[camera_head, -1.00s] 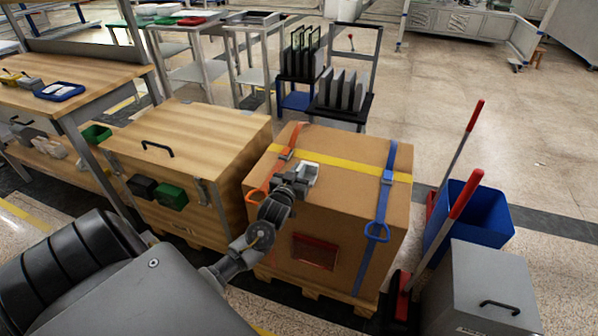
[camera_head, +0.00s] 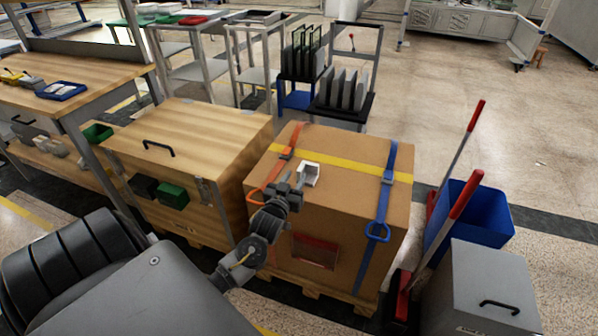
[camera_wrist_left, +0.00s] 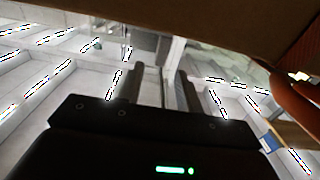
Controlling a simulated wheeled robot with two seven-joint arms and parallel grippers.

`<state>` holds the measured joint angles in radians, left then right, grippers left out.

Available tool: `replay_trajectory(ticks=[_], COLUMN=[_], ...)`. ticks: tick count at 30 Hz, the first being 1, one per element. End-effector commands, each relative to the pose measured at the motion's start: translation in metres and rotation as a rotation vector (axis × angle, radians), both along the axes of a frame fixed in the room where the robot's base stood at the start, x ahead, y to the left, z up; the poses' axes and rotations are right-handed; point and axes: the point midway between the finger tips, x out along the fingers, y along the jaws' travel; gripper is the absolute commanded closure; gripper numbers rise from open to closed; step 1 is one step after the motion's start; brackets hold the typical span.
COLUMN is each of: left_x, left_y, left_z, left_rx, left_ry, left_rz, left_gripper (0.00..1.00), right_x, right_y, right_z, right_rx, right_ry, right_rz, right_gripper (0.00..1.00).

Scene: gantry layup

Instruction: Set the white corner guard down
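The white corner guard (camera_head: 309,173) rests on top of the brown strapped carton (camera_head: 345,205), close to the yellow strap (camera_head: 335,167). My left gripper (camera_head: 288,188) is just to the left and front of the guard, beside the orange strap (camera_head: 275,172). A small gap seems to separate it from the guard. In the left wrist view the two fingers (camera_wrist_left: 162,88) stand apart with nothing clearly held between them. I cannot pick out the guard in that view. My right gripper is not in view.
A wooden crate (camera_head: 190,140) stands left of the carton. A blue strap (camera_head: 385,195) runs down the carton's right side. A blue bin (camera_head: 475,215), red-handled tools and a grey box (camera_head: 485,290) stand at the right.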

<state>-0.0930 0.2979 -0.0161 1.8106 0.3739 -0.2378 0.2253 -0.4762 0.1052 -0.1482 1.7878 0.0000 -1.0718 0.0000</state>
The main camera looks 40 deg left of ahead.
Motion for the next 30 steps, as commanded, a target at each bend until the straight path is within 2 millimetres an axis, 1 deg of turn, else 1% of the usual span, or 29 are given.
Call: replay_trajectory(ticks=[1, 3, 6, 9, 12, 17, 19, 20, 22, 23, 24, 26, 27, 29, 30], left_x=[-0.012, -0.025, -0.042, -0.055, -0.063, -0.067, -0.068, -0.069, -0.074, -0.077, -0.085, -0.103, -0.118, -0.147, -0.167], left_y=[-0.004, -0.009, -0.014, -0.019, -0.022, -0.023, -0.025, -0.027, -0.038, -0.044, -0.055, -0.075, -0.09, -0.112, -0.127], left_z=[0.0, 0.0, 0.0, 0.0, 0.0, 0.001, -0.004, -0.01, -0.037, -0.054, -0.08, -0.124, -0.154, -0.195, -0.219], left_rx=[-0.001, -0.001, -0.002, 0.0, 0.0, 0.0, -0.002, -0.006, -0.019, -0.026, -0.038, -0.056, -0.066, -0.078, -0.084], left_ry=[0.002, 0.002, 0.002, 0.001, 0.0, -0.001, 0.015, 0.036, 0.125, 0.18, 0.269, 0.427, 0.541, 0.706, 0.81], left_rz=[0.0, 0.0, 0.001, 0.0, 0.0, 0.001, -0.002, -0.006, -0.027, -0.039, -0.06, -0.102, -0.133, -0.182, -0.216], left_gripper=[0.65, 0.65, 0.65, 0.65, 0.65, 0.65, 0.65, 0.65, 0.65, 0.65, 0.65, 0.65, 0.65, 0.65, 0.65], right_x=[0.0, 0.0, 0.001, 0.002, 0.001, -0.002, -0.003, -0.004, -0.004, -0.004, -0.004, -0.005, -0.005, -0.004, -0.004], right_y=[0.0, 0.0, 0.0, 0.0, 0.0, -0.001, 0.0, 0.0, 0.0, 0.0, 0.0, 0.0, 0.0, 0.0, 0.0], right_z=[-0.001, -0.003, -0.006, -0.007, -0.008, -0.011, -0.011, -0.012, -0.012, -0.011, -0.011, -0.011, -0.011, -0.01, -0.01], right_rx=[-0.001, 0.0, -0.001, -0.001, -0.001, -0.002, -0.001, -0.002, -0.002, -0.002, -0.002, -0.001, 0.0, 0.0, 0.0], right_ry=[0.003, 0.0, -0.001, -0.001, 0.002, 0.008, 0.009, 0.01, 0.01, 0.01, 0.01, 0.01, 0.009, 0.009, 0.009], right_rz=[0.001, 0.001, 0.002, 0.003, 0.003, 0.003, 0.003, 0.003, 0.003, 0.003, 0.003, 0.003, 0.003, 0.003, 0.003], right_gripper=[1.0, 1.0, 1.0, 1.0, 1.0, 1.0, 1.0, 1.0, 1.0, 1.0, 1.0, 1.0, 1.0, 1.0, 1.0])
